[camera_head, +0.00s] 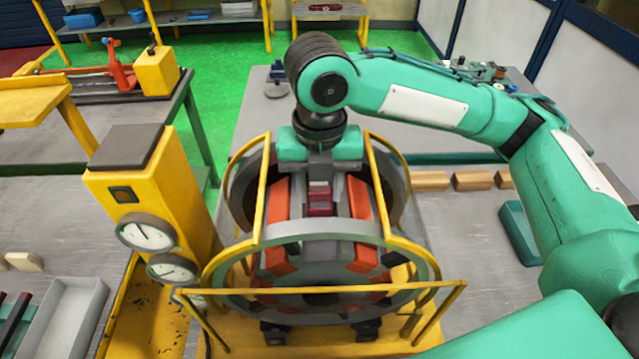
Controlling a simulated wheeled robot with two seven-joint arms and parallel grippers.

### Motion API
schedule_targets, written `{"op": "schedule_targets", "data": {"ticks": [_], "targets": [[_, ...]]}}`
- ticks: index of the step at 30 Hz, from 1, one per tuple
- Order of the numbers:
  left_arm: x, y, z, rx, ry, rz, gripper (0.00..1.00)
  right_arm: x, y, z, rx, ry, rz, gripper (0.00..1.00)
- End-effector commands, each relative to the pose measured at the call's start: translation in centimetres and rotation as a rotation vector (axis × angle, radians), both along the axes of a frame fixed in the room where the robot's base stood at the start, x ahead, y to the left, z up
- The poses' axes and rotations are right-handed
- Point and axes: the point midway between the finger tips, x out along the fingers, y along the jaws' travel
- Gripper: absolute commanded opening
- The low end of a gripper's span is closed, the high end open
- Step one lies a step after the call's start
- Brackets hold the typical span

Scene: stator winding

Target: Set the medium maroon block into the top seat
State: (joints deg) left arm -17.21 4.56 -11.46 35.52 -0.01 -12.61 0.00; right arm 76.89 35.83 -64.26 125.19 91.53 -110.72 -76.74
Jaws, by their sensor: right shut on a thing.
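The maroon block (320,205) is in the jaws of my right gripper (320,182), which points down into the top of the stator. The stator is a grey ring (315,272) with orange pieces (278,215) around it, inside a yellow frame. The block is at the top gap between the orange pieces on the left and right. The gripper partly hides the block and the top seat, so I cannot tell whether the block touches the seat's bottom. My left gripper is not in view.
A yellow cabinet with gauges (147,232) stands close left of the stator. A yellow rail (440,290) runs across its front. Several tan blocks (473,180) and a green tray (518,232) are on the right table. A grey tray (65,318) is at lower left.

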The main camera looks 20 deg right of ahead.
Motion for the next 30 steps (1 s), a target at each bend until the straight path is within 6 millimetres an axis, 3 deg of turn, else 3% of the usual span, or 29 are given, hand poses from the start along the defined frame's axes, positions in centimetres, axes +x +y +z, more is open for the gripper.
{"op": "schedule_targets", "data": {"ticks": [14,15,18,30], "targets": [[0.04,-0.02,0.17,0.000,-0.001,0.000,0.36,0.01,0.00,-0.38,0.001,0.000,0.000,0.00],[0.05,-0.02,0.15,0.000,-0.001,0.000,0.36,0.02,-0.01,-0.36,0.001,-0.001,0.000,0.44],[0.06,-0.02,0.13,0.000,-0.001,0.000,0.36,0.02,-0.01,-0.38,0.001,-0.001,0.000,0.61],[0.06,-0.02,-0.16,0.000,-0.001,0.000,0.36,0.09,0.05,0.30,0.001,-0.002,0.000,0.61]]}}
